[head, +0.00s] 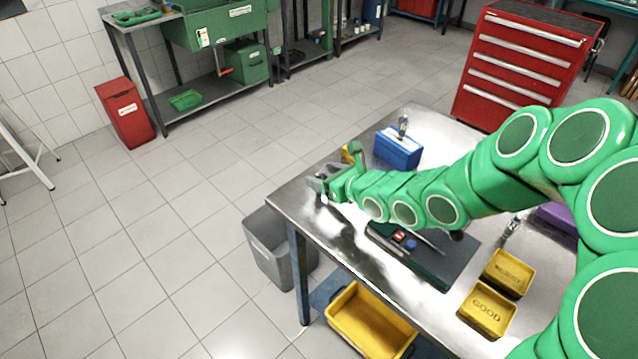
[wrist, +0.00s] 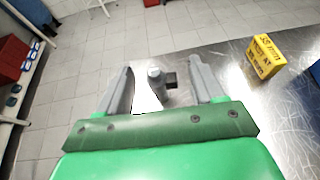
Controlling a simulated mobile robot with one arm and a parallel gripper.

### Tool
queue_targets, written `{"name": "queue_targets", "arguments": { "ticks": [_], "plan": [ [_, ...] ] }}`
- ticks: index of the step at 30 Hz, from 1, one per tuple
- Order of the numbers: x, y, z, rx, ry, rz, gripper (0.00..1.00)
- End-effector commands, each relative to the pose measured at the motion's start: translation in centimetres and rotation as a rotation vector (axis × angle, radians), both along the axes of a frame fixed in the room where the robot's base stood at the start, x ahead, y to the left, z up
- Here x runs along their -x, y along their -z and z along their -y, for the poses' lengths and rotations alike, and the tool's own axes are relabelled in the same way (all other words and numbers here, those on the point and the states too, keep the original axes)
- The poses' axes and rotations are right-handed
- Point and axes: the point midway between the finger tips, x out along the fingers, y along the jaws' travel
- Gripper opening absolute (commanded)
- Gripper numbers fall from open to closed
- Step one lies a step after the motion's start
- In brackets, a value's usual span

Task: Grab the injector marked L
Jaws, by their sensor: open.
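My gripper (head: 322,188) is open above the left corner of the metal table in the head view. In the wrist view my gripper (wrist: 162,66) has its two grey fingers spread apart. A small grey cylindrical part with a dark side stub, likely an injector (wrist: 155,76), shows between the fingers, with gaps on both sides. Its lower part is hidden, and no L mark is readable on it. Another injector-like part (head: 403,122) stands at the blue block (head: 400,152). A similar part (head: 512,226) is beside the purple block (head: 557,222).
A yellow lettered block (wrist: 264,58) stands right of my gripper in the wrist view. On the table (head: 318,228) are a dark tray (head: 432,268) and two yellow trays, one marked GOOD (head: 487,308). A grey bin (head: 268,250) stands on the floor by the table.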

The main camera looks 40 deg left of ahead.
Motion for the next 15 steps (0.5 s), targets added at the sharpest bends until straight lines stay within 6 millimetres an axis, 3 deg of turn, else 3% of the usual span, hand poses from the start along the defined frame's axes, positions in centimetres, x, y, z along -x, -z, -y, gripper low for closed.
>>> {"name": "queue_targets", "arguments": {
  "ticks": [9, 15],
  "plan": [
    [-0.2, 1.2, -2.9, -0.001, -0.001, 0.002, 0.67],
    [-0.3, 1.4, -3.4, -0.002, 0.0, 0.002, 0.67]
  ]
}}
